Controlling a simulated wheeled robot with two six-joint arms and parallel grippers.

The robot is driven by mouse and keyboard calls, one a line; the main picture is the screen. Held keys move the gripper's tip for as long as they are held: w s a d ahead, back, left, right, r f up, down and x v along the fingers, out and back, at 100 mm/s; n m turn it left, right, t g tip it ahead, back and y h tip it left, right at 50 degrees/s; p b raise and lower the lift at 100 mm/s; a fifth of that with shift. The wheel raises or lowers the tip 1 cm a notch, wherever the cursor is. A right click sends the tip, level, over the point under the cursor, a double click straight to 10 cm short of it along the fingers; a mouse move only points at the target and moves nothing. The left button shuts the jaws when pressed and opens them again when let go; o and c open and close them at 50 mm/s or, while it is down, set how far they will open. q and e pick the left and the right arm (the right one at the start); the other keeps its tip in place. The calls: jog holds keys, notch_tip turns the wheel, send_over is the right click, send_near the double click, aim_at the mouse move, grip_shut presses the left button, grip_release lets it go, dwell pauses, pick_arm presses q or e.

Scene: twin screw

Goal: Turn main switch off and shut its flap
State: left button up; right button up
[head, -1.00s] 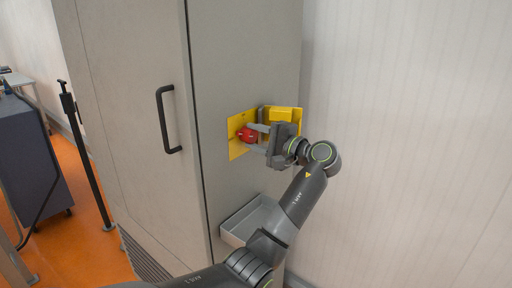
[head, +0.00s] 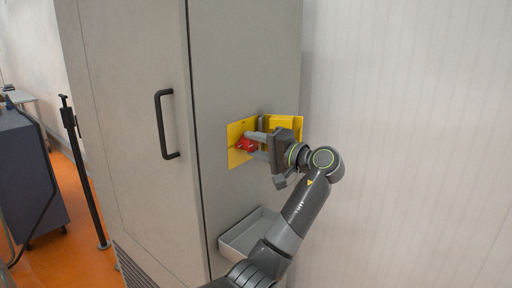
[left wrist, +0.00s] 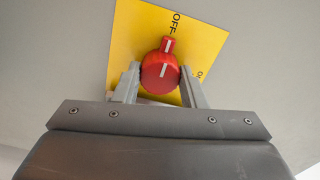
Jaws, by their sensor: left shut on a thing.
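The main switch is a red knob (head: 246,145) on a yellow plate (head: 235,128) on the side of the grey cabinet. In the left wrist view the knob (left wrist: 159,74) has a white mark, and its narrow tip points up toward the word OFF on the plate (left wrist: 136,36). My left gripper (head: 252,144) is shut on the knob, one finger on each side. The flap (head: 286,122) is yellow and stands open to the right of the plate, partly hidden behind my gripper. My right gripper is not in view.
A grey open tray (head: 243,237) is fixed to the cabinet below the switch. The cabinet door has a black handle (head: 161,124). A pale wall (head: 410,120) stands to the right. A dark cart (head: 28,180) and a post (head: 84,170) are at the left.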

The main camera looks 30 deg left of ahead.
pick_arm(q)
jog(key=shift+f, duration=0.1)
jog(key=o, duration=1)
jog(key=shift+d, duration=0.1)
jog(key=shift+s+d+b, duration=0.25)
jog(key=shift+d+b, duration=0.45)
jog(key=shift+d, duration=2.2)
jog(key=shift+s+d+b, duration=0.2)
jog(key=shift+d+b, duration=0.45)
jog(key=shift+d, duration=2.2)
jog(key=shift+s+d+b, duration=0.25)
jog(key=shift+d+b, duration=0.45)
jog(key=shift+d, duration=2.2)
